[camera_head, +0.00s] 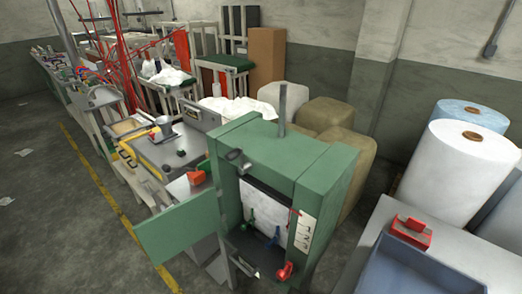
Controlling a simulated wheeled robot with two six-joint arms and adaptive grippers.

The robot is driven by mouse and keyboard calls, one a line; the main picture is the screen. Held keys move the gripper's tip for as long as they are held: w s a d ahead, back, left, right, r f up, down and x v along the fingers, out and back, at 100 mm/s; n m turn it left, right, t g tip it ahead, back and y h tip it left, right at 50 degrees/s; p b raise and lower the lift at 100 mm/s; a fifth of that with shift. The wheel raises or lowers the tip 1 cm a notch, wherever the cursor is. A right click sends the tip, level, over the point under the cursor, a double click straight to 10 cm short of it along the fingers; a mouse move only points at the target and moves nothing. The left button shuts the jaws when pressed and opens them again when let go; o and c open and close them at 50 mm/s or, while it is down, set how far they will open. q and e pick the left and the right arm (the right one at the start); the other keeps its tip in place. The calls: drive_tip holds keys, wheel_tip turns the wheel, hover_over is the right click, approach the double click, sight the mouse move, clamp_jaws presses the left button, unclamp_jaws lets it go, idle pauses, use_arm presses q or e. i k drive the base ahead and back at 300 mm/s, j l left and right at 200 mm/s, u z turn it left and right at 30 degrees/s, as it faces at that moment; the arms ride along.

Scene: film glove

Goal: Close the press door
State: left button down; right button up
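The green press (330,170) stands in the middle of the camera_head view, with a grey post rising from its top. Its front is open, and white material (262,205) shows inside. The green press door (178,230) is a flat panel that stands open, swung out to the left of the press. A red piece (196,177) shows at the door's upper edge. A dark grey fitting sits at the press's upper left front corner. Neither of my grippers is in view.
A grey table (370,235) with a blue tray (405,270) and a red object (410,230) is at the lower right. A workbench (165,150) is behind the door. Floor left of the door is clear.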

sight(164, 235)
drive_tip(key=k, duration=0.85)
drive_tip(key=k+z, duration=0.15)
drive_tip(key=z, duration=0.25)
drive_tip(key=k+z, duration=0.1)
drive_tip(key=z, duration=0.3)
drive_tip(key=k+l+z, duration=0.15)
drive_tip(key=z, duration=0.25)
drive_tip(key=j+z, duration=0.5)
drive_tip(key=z, duration=0.2)
drive_tip(key=j+z, duration=0.25)
drive_tip(key=z, duration=0.15)
drive_tip(key=k+j, duration=0.1)
drive_tip(key=j, duration=0.45)
drive_tip(key=k+j, duration=0.15)
drive_tip(key=j, duration=0.4)
drive_tip(key=k+j, duration=0.1)
drive_tip(key=j, duration=0.5)
drive_tip(key=k+j, duration=0.1)
drive_tip(key=j, duration=0.45)
drive_tip(key=k+j, duration=0.15)
drive_tip(key=j, duration=0.4)
drive_tip(key=k+j, duration=0.1)
drive_tip(key=j, duration=0.45)
drive_tip(key=k+j, duration=0.1)
drive_tip(key=j, duration=0.45)
drive_tip(key=k+j, duration=0.15)
drive_tip(key=j, duration=0.45)
